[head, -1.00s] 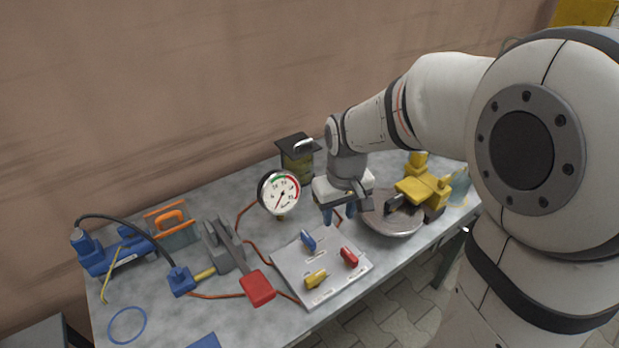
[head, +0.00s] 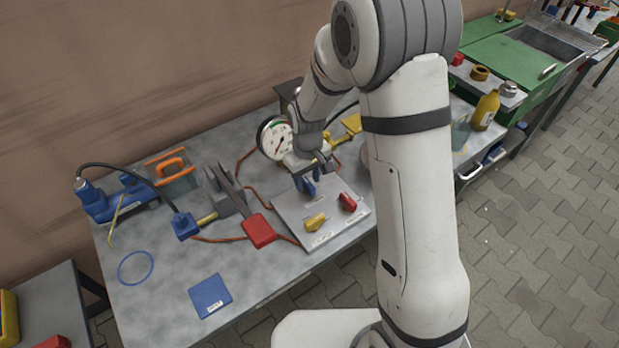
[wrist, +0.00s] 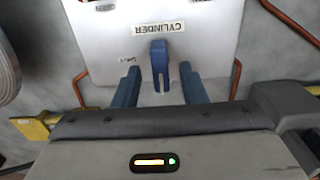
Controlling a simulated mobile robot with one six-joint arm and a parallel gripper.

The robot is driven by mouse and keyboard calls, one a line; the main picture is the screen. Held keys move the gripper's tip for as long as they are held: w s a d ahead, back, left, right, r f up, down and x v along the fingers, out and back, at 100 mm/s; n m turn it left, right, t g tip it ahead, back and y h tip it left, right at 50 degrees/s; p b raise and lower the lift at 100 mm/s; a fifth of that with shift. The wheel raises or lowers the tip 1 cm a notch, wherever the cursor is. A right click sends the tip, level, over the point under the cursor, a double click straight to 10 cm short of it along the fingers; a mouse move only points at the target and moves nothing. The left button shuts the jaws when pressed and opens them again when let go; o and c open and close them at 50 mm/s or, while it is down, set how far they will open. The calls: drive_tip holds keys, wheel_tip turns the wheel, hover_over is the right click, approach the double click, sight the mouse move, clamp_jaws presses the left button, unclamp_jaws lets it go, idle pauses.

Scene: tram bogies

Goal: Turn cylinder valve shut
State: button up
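The grey valve panel (head: 288,213) lies on the bench with a blue, a yellow (head: 315,222) and a red handle (head: 347,202). The blue handle (wrist: 160,66) stands beside the "CYLINDER" label (wrist: 158,28) in the wrist view, pointing along the view's vertical; a "SHUT" mark (wrist: 129,59) is to its left. In the head view the blue handle (head: 308,187) is partly hidden by my gripper (head: 314,173). In the wrist view my gripper (wrist: 160,74) is open, one blue finger on each side of the handle, with visible gaps. The handle's lower end is near my palm.
A round pressure gauge (head: 274,138) stands behind the panel. A grey lever device with a red grip (head: 259,231) is left of it. A blue plate (head: 210,295) and blue ring (head: 136,267) lie at the front left, with bare bench around them.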

drive_tip(key=shift+f, duration=0.3)
clamp_jaws()
drive_tip(key=shift+d, duration=0.15)
